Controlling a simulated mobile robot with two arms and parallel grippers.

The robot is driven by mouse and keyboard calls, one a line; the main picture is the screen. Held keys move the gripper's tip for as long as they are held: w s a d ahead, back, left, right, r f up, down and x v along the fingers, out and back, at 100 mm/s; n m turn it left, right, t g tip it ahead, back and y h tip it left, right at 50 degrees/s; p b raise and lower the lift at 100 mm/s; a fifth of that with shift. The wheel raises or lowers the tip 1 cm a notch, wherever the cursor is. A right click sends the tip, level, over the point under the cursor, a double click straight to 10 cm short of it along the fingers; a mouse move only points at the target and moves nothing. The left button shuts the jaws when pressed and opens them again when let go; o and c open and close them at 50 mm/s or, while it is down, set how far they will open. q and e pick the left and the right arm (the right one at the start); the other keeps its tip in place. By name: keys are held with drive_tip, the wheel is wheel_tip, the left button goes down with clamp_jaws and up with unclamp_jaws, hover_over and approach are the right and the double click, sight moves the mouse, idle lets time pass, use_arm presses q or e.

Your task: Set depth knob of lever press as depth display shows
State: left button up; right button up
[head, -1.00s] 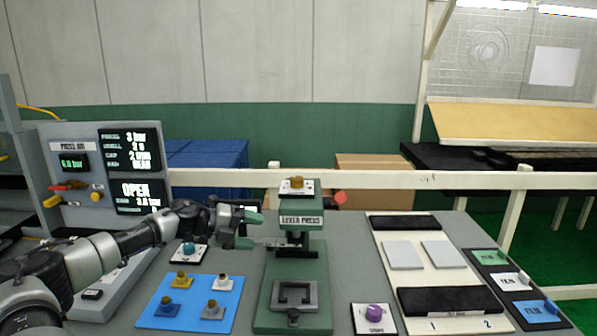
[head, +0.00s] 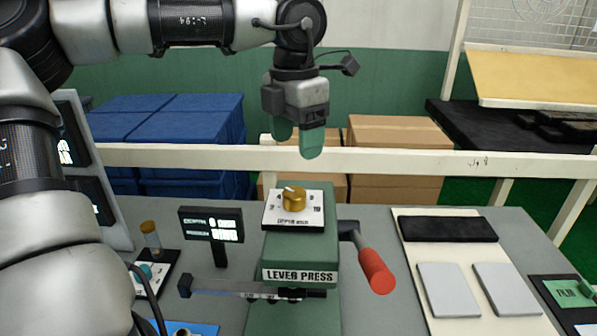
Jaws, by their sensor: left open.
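The green lever press (head: 300,256) stands in the middle of the grey table. On top of it is a white dial plate marked depth, with a gold depth knob (head: 292,199). The knob's white pointer mark is toward its upper left; the scale figures are too small to read surely. The small black depth display (head: 211,224) stands left of the press; its top line starts with DEPTH, but its digit is blurred. My left gripper (head: 298,142) points down above the knob, apart from it, with its green fingers open and empty. My right gripper is not in view.
The press's red-ended lever (head: 374,270) sticks out to the right. A flat bar (head: 250,290) crosses the front of the press. A white rail (head: 400,162) runs behind the table. A cream board (head: 410,290) with grey plates lies to the right.

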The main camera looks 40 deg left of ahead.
sight(296, 191)
use_arm(q)
drive_tip(key=shift+f, duration=0.5)
wheel_tip(296, 191, down, 8)
drive_tip(key=shift+s+d+f+p, duration=0.1)
drive_tip(key=shift+f+p, duration=0.1)
drive_tip(key=shift+p, duration=0.6)
drive_tip(key=shift+s+f, duration=0.1)
drive_tip(key=shift+f, duration=0.45)
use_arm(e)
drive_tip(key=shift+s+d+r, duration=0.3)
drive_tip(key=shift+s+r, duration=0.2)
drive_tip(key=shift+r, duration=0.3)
use_arm(q)
drive_tip(key=c, duration=0.9)
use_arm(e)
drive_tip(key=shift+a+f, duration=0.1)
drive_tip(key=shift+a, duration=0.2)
